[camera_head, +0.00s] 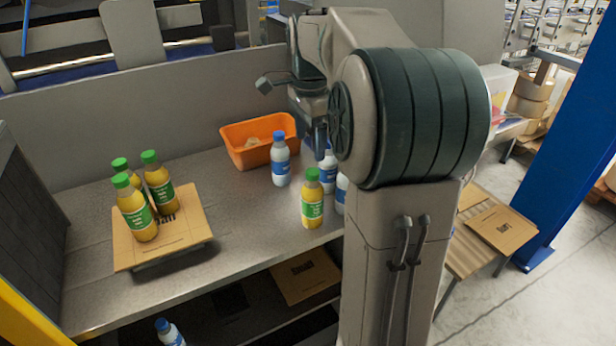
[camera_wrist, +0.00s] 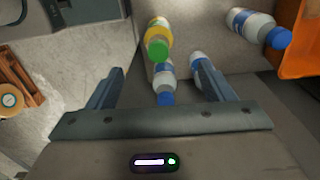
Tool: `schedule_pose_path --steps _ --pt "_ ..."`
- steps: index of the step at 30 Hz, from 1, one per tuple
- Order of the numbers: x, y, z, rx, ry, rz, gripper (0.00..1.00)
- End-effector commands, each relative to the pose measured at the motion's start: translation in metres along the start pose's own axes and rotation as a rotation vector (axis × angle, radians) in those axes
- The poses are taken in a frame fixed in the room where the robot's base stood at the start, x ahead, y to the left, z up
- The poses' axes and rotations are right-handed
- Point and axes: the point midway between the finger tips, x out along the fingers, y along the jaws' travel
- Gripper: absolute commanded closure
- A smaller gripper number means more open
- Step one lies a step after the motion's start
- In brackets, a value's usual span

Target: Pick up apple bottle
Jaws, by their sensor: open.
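A yellow bottle with a green cap and green label, which I take as the apple bottle (camera_head: 312,208), stands upright near the counter's front edge. It also shows in the wrist view (camera_wrist: 158,32), ahead of my gripper. Several more such bottles (camera_head: 140,216) stand on a cardboard piece (camera_head: 186,236) at the left. My gripper (camera_wrist: 158,85) is open, with nothing held. A white bottle with a blue cap (camera_wrist: 163,78) appears between the fingers in the wrist view. In the head view my arm hides most of the gripper.
White blue-capped bottles (camera_head: 281,163) stand beside and behind the yellow one, close to my gripper. An orange bin (camera_head: 240,157) sits at the back of the counter (camera_head: 251,222). A lower shelf holds cardboard (camera_head: 305,276) and another blue-capped bottle (camera_head: 170,334). The counter's middle is clear.

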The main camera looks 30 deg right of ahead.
Motion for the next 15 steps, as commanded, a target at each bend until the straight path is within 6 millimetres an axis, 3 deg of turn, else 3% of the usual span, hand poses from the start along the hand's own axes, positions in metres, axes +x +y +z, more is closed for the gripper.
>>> schedule_pose_path --steps 2,5,15 --pt "-0.009 -0.002 -0.005 0.027 -0.002 0.001 0.25" --pt "-0.001 -0.002 -0.007 0.043 -0.004 0.004 0.25" --pt "0.062 -0.001 -0.009 0.044 -0.003 0.004 0.25"
